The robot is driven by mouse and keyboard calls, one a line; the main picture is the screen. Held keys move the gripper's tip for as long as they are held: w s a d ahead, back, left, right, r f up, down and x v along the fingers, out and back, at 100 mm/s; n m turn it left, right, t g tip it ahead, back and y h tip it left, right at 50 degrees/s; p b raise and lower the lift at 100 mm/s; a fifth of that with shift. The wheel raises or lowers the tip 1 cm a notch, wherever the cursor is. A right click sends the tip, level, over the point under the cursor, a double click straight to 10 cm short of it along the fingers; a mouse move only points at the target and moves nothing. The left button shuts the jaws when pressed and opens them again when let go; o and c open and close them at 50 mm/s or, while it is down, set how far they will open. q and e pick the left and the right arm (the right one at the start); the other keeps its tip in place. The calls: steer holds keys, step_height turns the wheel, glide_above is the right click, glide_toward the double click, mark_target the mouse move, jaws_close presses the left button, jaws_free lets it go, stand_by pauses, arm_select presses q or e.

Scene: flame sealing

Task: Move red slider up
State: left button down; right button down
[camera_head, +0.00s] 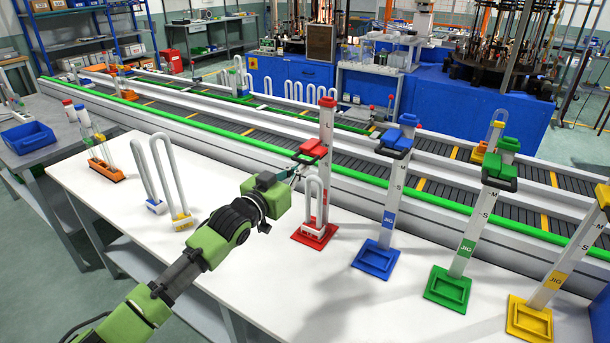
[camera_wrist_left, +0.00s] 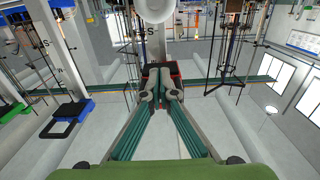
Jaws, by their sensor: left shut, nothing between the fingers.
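The red jig is an upright white post with a red base (camera_head: 301,238) on the white table. Its red slider (camera_head: 314,147) sits high on the post, below the red top cap, with a dark handle toward the left. A white U-shaped tube (camera_head: 313,190) stands at the post's foot. My left gripper (camera_head: 296,173) is at the post's left side, just below the slider. In the left wrist view its fingertips (camera_wrist_left: 161,84) are together, with red slider edges showing behind them. I cannot tell whether they touch. My right gripper is out of view.
Blue (camera_head: 376,260), green (camera_head: 447,289) and yellow (camera_head: 529,320) jigs stand in a row to the right. White U-tubes (camera_head: 172,180) and an orange rack (camera_head: 106,171) stand on the left. A conveyor (camera_head: 240,135) runs behind. The front table area is clear.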

arm_select(q)
steer(key=shift+r+p, duration=3)
steer(key=shift+r, duration=1.2)
steer(key=shift+f+b, duration=0.6)
steer(key=shift+f, duration=0.45)
steer(key=p+v, duration=0.7)
steer(key=v, duration=0.3)
